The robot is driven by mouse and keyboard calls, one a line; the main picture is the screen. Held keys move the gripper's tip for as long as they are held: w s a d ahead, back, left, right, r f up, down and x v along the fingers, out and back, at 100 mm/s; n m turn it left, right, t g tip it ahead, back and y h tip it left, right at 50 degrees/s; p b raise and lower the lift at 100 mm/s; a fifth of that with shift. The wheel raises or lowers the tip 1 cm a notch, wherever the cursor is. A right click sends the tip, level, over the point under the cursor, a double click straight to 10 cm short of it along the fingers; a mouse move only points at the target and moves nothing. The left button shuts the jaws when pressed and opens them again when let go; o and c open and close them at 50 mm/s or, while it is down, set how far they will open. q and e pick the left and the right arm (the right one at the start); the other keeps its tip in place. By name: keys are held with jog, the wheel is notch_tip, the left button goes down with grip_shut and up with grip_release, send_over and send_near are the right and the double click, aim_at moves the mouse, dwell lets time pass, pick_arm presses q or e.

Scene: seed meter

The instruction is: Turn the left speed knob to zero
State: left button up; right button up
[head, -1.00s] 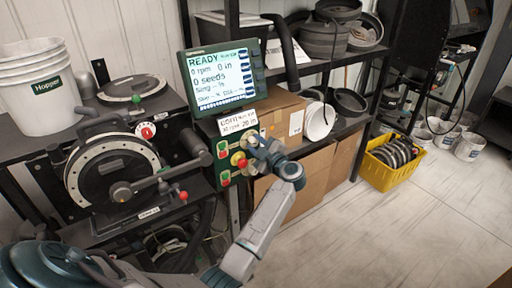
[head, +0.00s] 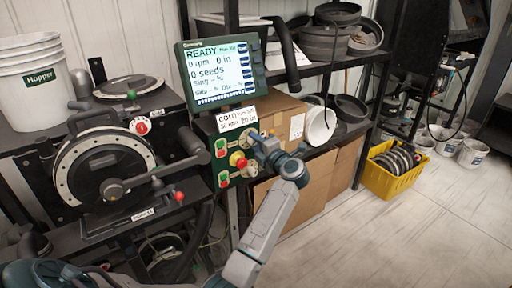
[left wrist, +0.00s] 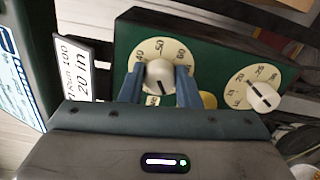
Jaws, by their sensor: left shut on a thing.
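The gripped speed knob (left wrist: 159,77) is pale, with a dark pointer line, on a cream dial on the green panel (left wrist: 207,62). In the left wrist view, the two blue fingers of my left gripper (left wrist: 158,87) stand on either side of this knob and are shut on it. In the head view, my left gripper (head: 262,142) reaches the upper right of the panel and partly hides that dial. A second pale knob (left wrist: 262,97) on its own dial sits apart from the fingers. My right gripper is not in view.
The display (head: 219,72) above the panel reads READY, 0 rpm and 0 seeds. A red emergency button (head: 239,160) is close to my left gripper. The metering disc (head: 103,172) with its crank is at left. Cardboard boxes (head: 303,187) stand behind my left arm.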

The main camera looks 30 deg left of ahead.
pick_arm(q)
jog(key=shift+f+n, duration=0.1)
jog(key=shift+n, duration=0.2)
jog(key=o, duration=0.9)
jog(key=shift+o, duration=0.3)
jog(key=shift+d, duration=0.1)
jog(key=b+v, duration=0.3)
jog(key=v, duration=0.7)
jog(key=shift+s+d, duration=0.15)
jog(key=shift+d, duration=0.2)
